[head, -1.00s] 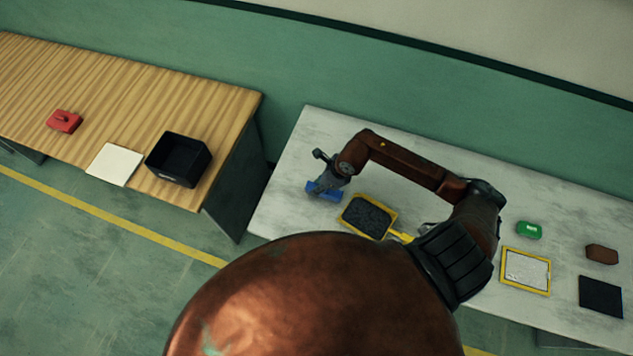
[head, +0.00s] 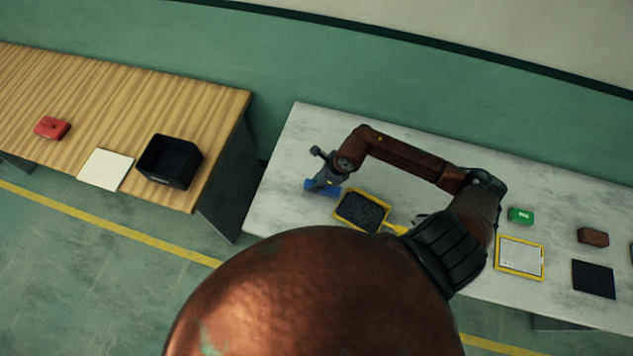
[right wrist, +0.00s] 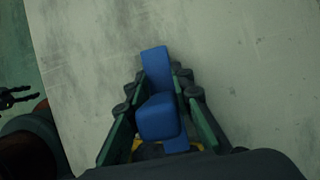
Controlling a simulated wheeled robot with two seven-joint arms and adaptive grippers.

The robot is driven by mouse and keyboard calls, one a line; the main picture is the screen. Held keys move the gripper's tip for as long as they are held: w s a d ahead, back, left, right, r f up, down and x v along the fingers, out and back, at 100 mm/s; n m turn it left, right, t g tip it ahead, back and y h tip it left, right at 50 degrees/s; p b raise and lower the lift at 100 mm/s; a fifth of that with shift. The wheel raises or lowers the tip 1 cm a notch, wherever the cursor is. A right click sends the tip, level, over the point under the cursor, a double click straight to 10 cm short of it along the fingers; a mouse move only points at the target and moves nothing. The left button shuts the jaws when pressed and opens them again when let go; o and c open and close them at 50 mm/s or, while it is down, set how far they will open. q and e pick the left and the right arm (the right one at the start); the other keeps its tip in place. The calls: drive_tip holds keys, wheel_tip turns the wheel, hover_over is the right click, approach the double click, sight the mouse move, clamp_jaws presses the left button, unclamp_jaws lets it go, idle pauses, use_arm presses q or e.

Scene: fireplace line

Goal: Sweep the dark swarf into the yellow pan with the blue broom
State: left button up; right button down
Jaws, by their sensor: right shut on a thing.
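The blue broom (head: 322,187) is low at the left part of the pale bench, its head at or near the surface. My right gripper (head: 328,180) is shut on it; in the right wrist view the blue block (right wrist: 157,117) sits between both fingers. The yellow pan (head: 338,217) lies just right of the broom, its yellow handle (head: 397,229) pointing right. Its inside looks dark and speckled; I cannot tell swarf from pan floor. No separate swarf shows on the bench. My left gripper (right wrist: 14,97) shows at the left edge of the wrist view, fingers apart and empty.
Right on the pale bench (head: 300,130) are a green block (head: 521,215), a yellow-edged pale tray (head: 497,256), a brown block (head: 593,237) and a black square (head: 593,279). A wooden bench (head: 110,90) at left holds a black bin (head: 168,161), a white sheet (head: 105,169) and a red object (head: 52,128).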

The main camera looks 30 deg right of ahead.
drive_tip(key=shift+f+b, duration=0.3)
drive_tip(key=shift+f, duration=0.15)
drive_tip(key=shift+w+a+r, duration=0.15)
drive_tip(key=shift+w+a, duration=0.65)
drive_tip(key=shift+w, duration=0.15)
drive_tip(key=shift+s+d, duration=0.8)
drive_tip(key=shift+s, duration=0.15)
drive_tip(key=shift+w+a+f+b, duration=0.2)
drive_tip(key=shift+w+a+b, duration=0.25)
drive_tip(key=shift+w+a, duration=0.4)
drive_tip(key=shift+s+d+r, duration=0.1)
drive_tip(key=shift+s+d, duration=0.75)
drive_tip(key=shift+s, duration=0.05)
drive_tip(key=shift+w+a, duration=0.75)
drive_tip(key=shift+w, duration=0.2)
drive_tip(key=shift+s+d, duration=0.8)
drive_tip(key=shift+s, duration=0.15)
